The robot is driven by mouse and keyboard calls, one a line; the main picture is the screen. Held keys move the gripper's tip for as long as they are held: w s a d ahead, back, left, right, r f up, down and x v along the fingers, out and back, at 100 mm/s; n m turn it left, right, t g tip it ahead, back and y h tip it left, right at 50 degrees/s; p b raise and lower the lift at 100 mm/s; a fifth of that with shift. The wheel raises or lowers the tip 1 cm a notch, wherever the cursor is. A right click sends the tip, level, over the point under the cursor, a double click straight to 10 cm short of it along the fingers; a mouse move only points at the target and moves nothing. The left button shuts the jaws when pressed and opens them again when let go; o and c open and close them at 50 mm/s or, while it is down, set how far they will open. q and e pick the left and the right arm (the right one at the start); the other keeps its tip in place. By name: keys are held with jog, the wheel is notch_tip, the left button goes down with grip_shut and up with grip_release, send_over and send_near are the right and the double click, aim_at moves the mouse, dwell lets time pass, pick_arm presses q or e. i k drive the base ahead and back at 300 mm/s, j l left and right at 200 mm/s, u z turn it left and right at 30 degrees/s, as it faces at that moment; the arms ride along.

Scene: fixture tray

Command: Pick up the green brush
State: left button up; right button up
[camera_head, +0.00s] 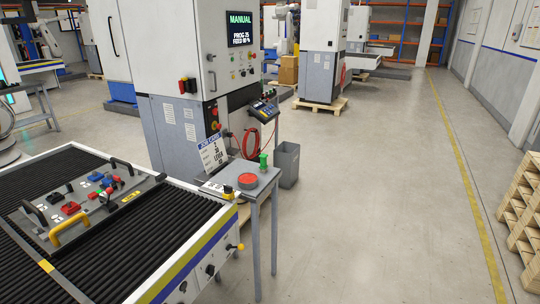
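A small green object (263,161), which looks like the green brush, stands upright at the back of a small grey side table (242,168). It is too small to make out bristles. A round red object (248,180) sits just in front of it on the same table. Neither of my grippers is in view, and nothing is seen touching the green object.
A black-ribbed conveyor table (185,207) fills the lower left, holding a fixture tray (75,215) with handles and coloured parts. A machine cabinet (185,125) stands behind. A grey bin (287,163) is beside the side table. Floor to the right is clear; wooden pallets (525,205) stand far right.

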aim_at(263, 166)
jog(key=i+l, duration=0.15)
jog(key=i, duration=0.35)
jog(key=i+l, duration=0.15)
jog(key=i, duration=0.35)
jog(key=i+l, duration=0.15)
jog(key=i, duration=0.35)
jog(key=z, duration=0.05)
